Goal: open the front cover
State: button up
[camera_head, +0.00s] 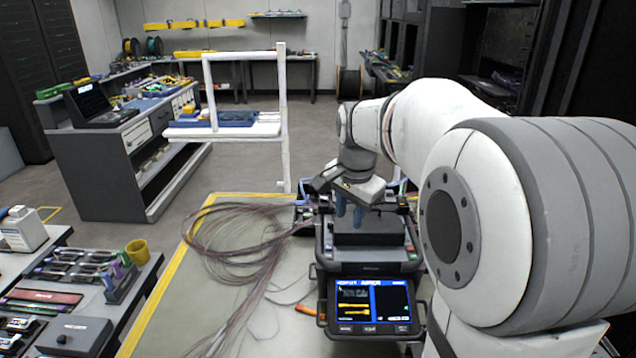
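The fusion splicer (368,262) stands on the light work table, with its lit screen (369,303) facing me. Its dark front cover (366,236) lies on top of the body and looks closed. My gripper (349,212) points down just over the cover's back left part, with its blue fingertips apart. I cannot tell whether the fingertips touch the cover. My wrist hides part of the splicer's far side.
A loose bundle of thin fibres (240,235) lies on the table left of the splicer. A small orange item (305,310) lies beside the screen. A tool bench (75,275) stands at the left. A white cart (240,128) stands behind.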

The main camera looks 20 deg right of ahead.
jog(key=w+d+f+m, duration=0.2)
jog(key=w+d+m, duration=0.85)
jog(key=w, duration=0.35)
send_over(368, 217)
jog(key=shift+n, duration=0.35)
jog(key=x, duration=0.2)
jog(key=s+x, duration=0.1)
jog(key=x, duration=0.4)
jog(key=shift+s+a+f, duration=0.1)
jog(key=shift+s+f, duration=0.15)
jog(key=shift+s, duration=0.1)
grip_shut()
